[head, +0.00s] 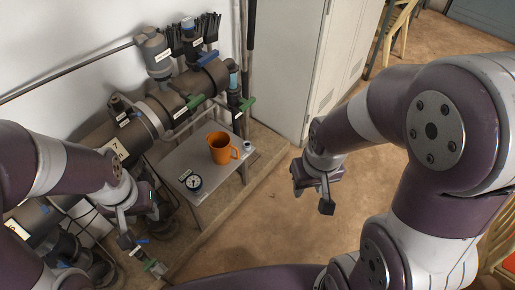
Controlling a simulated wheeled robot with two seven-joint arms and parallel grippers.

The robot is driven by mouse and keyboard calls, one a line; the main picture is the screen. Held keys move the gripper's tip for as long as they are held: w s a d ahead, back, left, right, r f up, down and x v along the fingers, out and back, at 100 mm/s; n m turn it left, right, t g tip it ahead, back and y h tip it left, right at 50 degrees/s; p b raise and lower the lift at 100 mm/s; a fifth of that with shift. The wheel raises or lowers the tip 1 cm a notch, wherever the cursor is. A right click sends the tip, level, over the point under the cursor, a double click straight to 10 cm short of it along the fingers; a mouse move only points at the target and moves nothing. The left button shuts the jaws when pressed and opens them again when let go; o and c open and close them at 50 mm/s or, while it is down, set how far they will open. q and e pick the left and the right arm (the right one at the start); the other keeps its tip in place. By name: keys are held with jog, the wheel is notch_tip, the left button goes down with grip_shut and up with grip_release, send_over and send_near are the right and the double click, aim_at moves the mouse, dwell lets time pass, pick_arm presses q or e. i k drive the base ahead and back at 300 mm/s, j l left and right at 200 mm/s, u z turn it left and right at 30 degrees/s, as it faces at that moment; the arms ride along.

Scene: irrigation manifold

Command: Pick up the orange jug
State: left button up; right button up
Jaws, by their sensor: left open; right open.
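The orange jug (221,149) stands upright near the back of a small grey metal table (210,183), with its handle to the right. My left gripper (137,243) is open and empty, to the left and in front of the table, apart from the jug. My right gripper (314,197) is open and empty over the floor, to the right of the table and apart from the jug.
A round gauge (194,182) lies on the table's front left, and a small round piece (248,146) sits at its right corner. Manifold pipes (150,115) with green-handled valves stand behind and left. A white cabinet (312,65) stands behind. Brown floor (262,222) is free at right.

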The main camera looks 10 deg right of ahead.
aim_at(219, 143)
jog(key=i+l+u, duration=0.15)
jog(key=u, duration=0.2)
jog(key=i+l+u, duration=0.1)
jog(key=l+u, duration=0.3)
jog(key=i+l+u, duration=0.1)
jog(key=u, duration=0.25)
jog(key=i+l+u, duration=0.1)
jog(key=l, duration=0.5)
jog(key=i+l, duration=0.1)
jog(key=l, duration=0.45)
jog(key=i+l+u, duration=0.15)
jog(key=l, duration=1.05)
jog(key=i+u, duration=0.05)
